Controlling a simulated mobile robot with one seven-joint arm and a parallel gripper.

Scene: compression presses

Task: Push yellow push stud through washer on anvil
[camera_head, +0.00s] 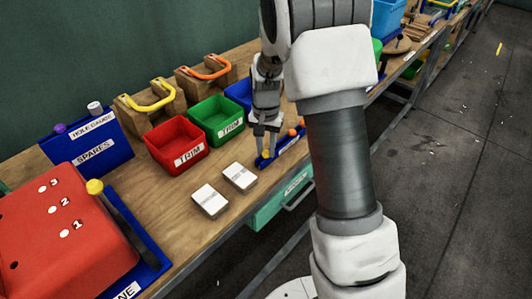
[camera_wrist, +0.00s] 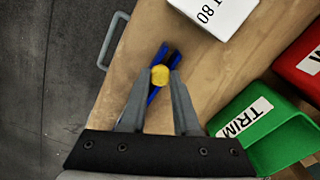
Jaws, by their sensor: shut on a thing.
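In the wrist view the yellow push stud (camera_wrist: 160,75) sits between the fingertips of my gripper (camera_wrist: 159,78), which is shut on it. In the head view my gripper (camera_head: 265,154) points down at the left end of a low blue holder (camera_head: 283,153) near the bench's front edge. The blue holder also shows behind the stud in the wrist view (camera_wrist: 163,52). I cannot tell whether the stud touches the holder. I cannot make out a washer or identify the anvil.
Orange knobs (camera_head: 292,132) stand on the holder. A green bin (camera_head: 217,122) and a red bin (camera_head: 176,144) are behind and left. Two white-topped blocks, one nearer (camera_head: 210,201) and one farther (camera_head: 240,177), lie left. A red press (camera_head: 62,232) with a yellow-knobbed lever is far left.

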